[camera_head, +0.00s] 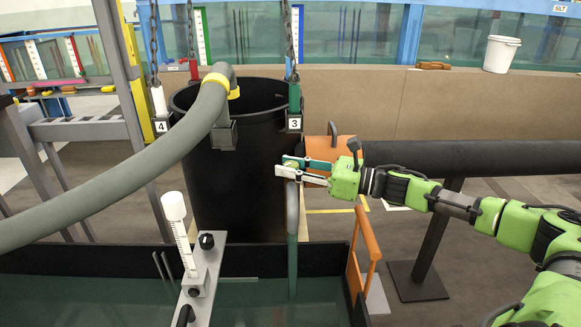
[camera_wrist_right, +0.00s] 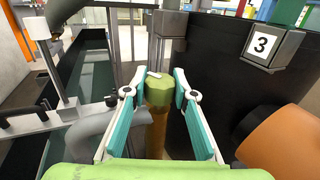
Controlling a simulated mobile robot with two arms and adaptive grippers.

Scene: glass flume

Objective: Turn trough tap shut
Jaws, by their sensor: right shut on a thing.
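The trough tap has a yellow-green faceted knob (camera_wrist_right: 160,92) with a small pale mark on top, above an amber stem. In the head view only a bit of the knob (camera_head: 291,164) shows between the fingers. My right gripper (camera_head: 289,168) reaches in from the right and is shut on the knob, one finger on each side; it also shows in the right wrist view (camera_wrist_right: 157,84). A grey bent spout (camera_head: 292,206) hangs below it. A greenish column of water (camera_head: 292,262) runs down from the spout into the black-walled trough (camera_head: 328,262). My left gripper is out of view.
A black bin (camera_head: 225,185) stands behind the tap, with a 3 tag (camera_head: 294,123). A thick grey hose (camera_head: 150,175) crosses at left. A white-topped gauge (camera_head: 174,206) stands at the trough. An orange rail (camera_head: 367,238) and black pipe (camera_head: 460,157) lie at right.

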